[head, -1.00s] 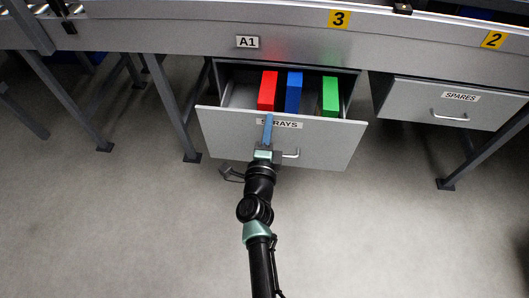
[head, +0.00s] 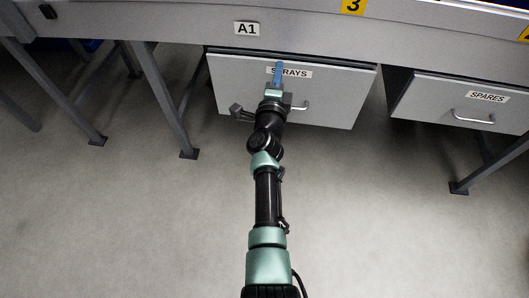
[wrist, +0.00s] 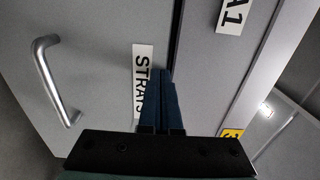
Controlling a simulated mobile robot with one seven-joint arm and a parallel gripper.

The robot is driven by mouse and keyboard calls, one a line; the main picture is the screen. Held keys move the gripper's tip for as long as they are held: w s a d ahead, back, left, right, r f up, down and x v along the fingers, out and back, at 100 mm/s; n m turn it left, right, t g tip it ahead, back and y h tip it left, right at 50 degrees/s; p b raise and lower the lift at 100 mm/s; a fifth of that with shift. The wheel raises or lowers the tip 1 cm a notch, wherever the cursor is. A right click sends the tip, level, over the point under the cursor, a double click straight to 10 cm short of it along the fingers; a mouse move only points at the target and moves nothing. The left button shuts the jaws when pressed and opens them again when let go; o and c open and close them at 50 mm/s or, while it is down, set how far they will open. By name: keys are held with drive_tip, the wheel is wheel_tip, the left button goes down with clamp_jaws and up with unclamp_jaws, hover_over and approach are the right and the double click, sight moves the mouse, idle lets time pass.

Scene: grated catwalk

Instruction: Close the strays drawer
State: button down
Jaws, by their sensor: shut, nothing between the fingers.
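The strays drawer (head: 335,92) is a grey front under the counter in the head view. It sits in or nearly in its opening, and its inside no longer shows. Its label (head: 299,72) and metal handle (head: 301,106) are on the front. In the wrist view the drawer front (wrist: 90,70) fills the left, with its handle (wrist: 52,80) and label (wrist: 143,80). A dark gap runs along its top edge. My gripper (head: 278,68) is shut and empty, its blue fingertips at the label, against or very near the front. The fingers also show in the wrist view (wrist: 162,85).
The spares drawer (head: 455,104) is to the right under the same counter. The A1 plate (head: 247,28) is on the counter's edge above. Grey legs (head: 165,100) stand to the left. The floor (head: 150,230) in front is clear.

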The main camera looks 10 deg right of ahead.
drive_tip(key=shift+w+d+r, duration=0.25)
drive_tip(key=shift+w+r, duration=0.1)
drive_tip(key=shift+w, duration=0.35)
